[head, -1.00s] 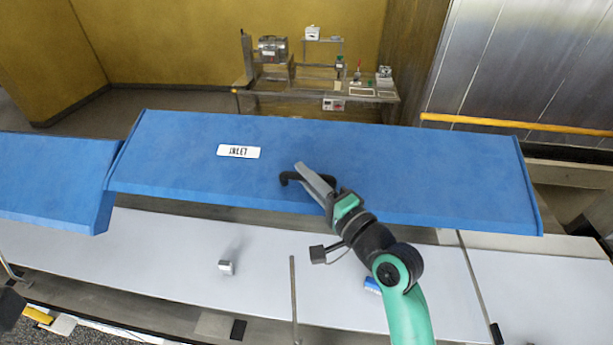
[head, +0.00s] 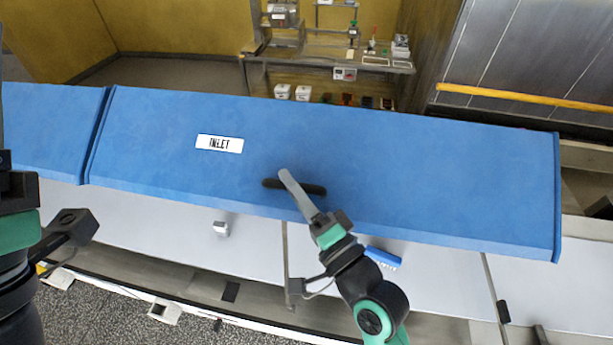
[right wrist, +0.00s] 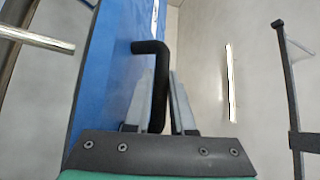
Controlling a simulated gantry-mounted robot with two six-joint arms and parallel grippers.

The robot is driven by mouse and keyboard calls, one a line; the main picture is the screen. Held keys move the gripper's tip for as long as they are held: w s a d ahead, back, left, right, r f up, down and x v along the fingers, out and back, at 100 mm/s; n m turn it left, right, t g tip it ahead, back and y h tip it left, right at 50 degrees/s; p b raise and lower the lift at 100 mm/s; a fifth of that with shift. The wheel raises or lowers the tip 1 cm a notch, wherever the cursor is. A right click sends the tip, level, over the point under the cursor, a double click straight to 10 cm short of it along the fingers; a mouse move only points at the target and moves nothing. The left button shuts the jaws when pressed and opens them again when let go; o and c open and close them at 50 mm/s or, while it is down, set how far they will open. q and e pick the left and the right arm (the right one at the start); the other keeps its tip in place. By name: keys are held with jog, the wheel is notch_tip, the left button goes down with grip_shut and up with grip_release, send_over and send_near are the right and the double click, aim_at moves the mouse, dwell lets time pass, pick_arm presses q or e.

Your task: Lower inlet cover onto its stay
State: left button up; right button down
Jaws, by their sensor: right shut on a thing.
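The blue inlet cover (head: 400,165) with a white INLET label (head: 219,144) spans the middle of the head view, above the pale surface below. A black handle (head: 313,188) is on its face near the front edge. My right gripper (head: 290,185) is shut on this handle. In the right wrist view the black bent handle (right wrist: 158,85) stands between the two grey fingers, beside the blue cover (right wrist: 103,70). My left arm shows at the left edge of the head view; its fingertips are not clearly visible. I cannot pick out the stay with certainty.
A second blue cover (head: 45,135) adjoins on the left. On the pale surface (head: 150,215) are a small light block (head: 221,228) and a blue brush-like item (head: 384,258). A thin upright rod (head: 286,260) stands at the front. A cluttered bench (head: 330,62) is behind.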

jog(key=shift+r, duration=0.1)
jog(key=c, duration=1)
grip_release()
jog(key=shift+w, duration=0.15)
jog(key=shift+c, duration=0.2)
jog(key=v, duration=1.1)
jog(key=shift+s+d, duration=0.2)
jog(key=shift+s, duration=0.1)
